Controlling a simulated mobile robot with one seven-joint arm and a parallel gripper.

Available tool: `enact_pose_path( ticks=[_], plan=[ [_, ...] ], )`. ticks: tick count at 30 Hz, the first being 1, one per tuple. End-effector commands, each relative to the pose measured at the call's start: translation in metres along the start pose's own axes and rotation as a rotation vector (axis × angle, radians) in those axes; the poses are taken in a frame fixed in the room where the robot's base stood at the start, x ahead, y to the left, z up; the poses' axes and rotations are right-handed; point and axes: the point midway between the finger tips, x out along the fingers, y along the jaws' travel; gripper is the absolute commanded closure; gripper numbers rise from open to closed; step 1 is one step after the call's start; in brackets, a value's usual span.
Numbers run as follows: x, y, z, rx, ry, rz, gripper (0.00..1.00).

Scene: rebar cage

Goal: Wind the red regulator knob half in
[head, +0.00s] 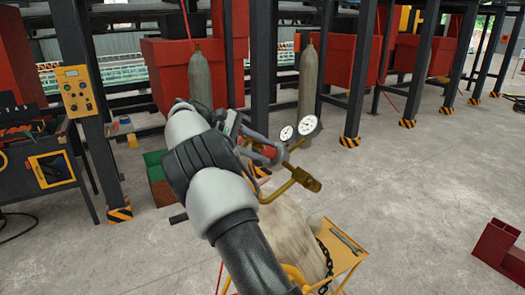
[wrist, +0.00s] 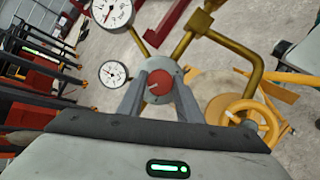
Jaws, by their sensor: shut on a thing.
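The red regulator knob (wrist: 158,87), with a pale mark on its face pointing left, sits between my fingertips in the wrist view. My gripper (wrist: 160,82) is shut on it, one grey finger on each side. In the head view, the red knob (head: 269,153) is partly covered by my gripper (head: 255,146). The brass regulator pipe (head: 298,181) and two white dial gauges (head: 307,124) stand beside it. The gauges also show in the wrist view, one large (wrist: 111,10) and one smaller (wrist: 113,73).
The pale cylinder (head: 292,240) stands below on a yellow cart (head: 352,259) with a chain and a wrench (head: 347,240). A yellow handwheel (wrist: 247,120) is right of the knob in the wrist view. A red steel piece (head: 498,247) lies at right; open floor lies between.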

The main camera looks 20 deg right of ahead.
Motion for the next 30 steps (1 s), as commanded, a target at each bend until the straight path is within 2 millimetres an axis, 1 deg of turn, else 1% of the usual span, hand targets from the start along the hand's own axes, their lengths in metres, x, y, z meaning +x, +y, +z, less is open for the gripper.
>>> enact_pose_path(
  ticks=[21, 30],
  plan=[
    [-0.0002, 0.0031, 0.0009, 0.639, 0.002, -0.201, 0.9],
    [0.0, 0.0037, 0.0019, 0.835, 0.001, -0.264, 0.9]
  ],
)
